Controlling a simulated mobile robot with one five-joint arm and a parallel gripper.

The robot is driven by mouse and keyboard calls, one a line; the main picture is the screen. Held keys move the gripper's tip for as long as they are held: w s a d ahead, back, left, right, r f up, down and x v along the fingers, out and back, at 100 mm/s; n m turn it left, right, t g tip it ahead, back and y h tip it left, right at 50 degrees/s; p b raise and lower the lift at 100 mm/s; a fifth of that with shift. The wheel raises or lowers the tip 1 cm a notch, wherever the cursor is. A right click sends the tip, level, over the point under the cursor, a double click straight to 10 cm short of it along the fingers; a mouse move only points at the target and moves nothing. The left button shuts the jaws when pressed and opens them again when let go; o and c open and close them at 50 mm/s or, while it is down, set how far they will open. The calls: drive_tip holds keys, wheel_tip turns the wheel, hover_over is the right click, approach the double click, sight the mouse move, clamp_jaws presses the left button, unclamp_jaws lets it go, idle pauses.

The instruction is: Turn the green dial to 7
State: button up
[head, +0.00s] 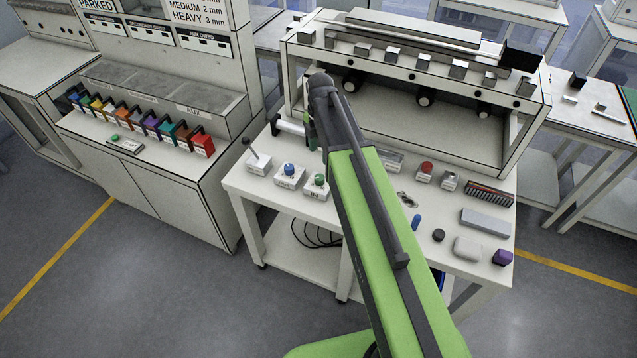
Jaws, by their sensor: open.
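The green dial (320,180) is a round green knob on a small white labelled box near the front left of the white workbench. Its number marks are too small to read, so I cannot tell its setting. My gripper (311,140) is at the far end of my green arm, above the bench and behind the dial in the picture. It is open, apart from the dial, and mostly hidden by my own wrist. I see nothing held in it.
A blue knob (289,169) on a similar box stands just left of the dial, with a lever box (257,161) further left. A red button (425,167), a grey block (485,222) and a purple block (502,257) are on the right. A shelf frame (430,118) rises behind.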

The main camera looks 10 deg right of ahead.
sight(320, 177)
wheel_tip(320, 177, down, 13)
drive_tip(key=b, duration=1.1)
drive_tip(key=shift+r, duration=0.2)
clamp_jaws()
